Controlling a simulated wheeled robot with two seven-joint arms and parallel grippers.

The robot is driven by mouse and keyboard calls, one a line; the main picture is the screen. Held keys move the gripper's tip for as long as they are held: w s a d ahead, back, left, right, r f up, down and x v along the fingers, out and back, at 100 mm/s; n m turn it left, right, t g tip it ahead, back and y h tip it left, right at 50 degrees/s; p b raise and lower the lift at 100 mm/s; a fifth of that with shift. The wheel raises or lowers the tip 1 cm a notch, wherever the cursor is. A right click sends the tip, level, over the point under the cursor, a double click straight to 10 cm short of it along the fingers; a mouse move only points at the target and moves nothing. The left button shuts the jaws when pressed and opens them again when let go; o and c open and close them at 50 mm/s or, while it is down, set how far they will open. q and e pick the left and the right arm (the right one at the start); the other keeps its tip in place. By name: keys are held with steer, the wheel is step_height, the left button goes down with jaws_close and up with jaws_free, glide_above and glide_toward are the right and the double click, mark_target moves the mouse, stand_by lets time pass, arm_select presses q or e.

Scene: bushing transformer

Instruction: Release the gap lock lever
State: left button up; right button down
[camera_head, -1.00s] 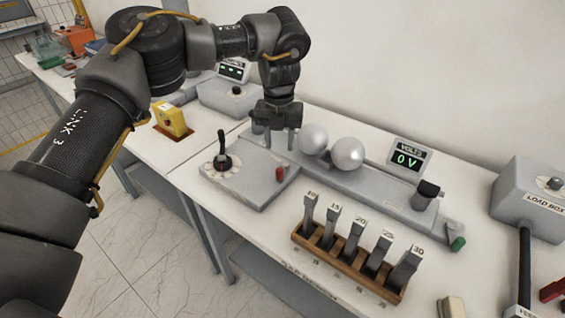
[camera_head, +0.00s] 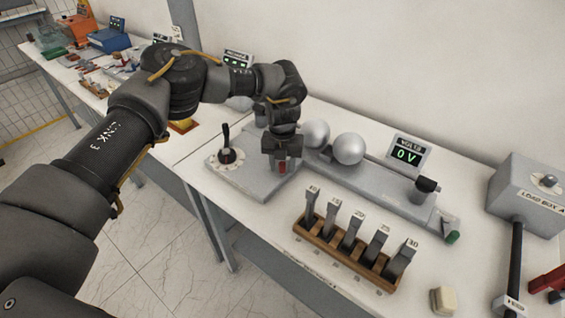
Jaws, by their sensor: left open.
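A grey device with a flat plate (camera_head: 250,183) and a long rail (camera_head: 375,190) stands on the table. Two pale metal spheres (camera_head: 348,148) sit side by side on it. A small upright red piece (camera_head: 282,168) is near the plate's right side. A black lever (camera_head: 226,142) rises from a round dial at the plate's left. No label shows which is the gap lock lever. My left gripper (camera_head: 282,166) is open and points down at the red piece, which shows between its fingers; contact cannot be told. My right gripper is not in view.
A wooden rack (camera_head: 345,255) of several numbered gauges stands in front of the device. A display (camera_head: 408,157) reads 0 V. A load box (camera_head: 530,195) is at the right, and a cream block (camera_head: 443,300) lies near the front edge.

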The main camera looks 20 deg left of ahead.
arm_select(q)
steer(key=shift+c, duration=0.2)
jaws_close()
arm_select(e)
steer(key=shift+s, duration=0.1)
